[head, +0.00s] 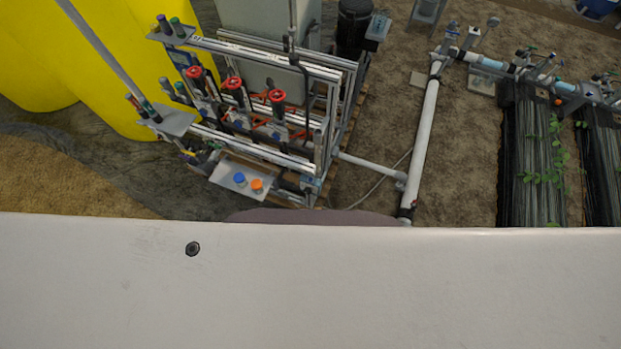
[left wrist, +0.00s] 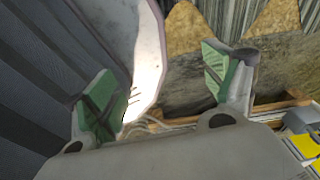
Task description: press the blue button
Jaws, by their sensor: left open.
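The blue button (head: 239,178) sits on a pale panel (head: 231,186) at the lower front of the skid in the head view. An orange button (head: 257,185) is just to its right on the same panel. My left gripper (left wrist: 168,92) shows in the left wrist view with its two green-padded fingers wide apart and nothing between them. The blue button is not seen in the left wrist view. Neither gripper shows in the head view, so their distance from the button cannot be told there.
The skid frame (head: 270,62) carries several red-handled valves (head: 234,83). A yellow tank (head: 95,60) stands at left. A white pipe (head: 423,130) runs along the ground to the right, with planted rows (head: 535,160) beyond. Bare soil lies between them.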

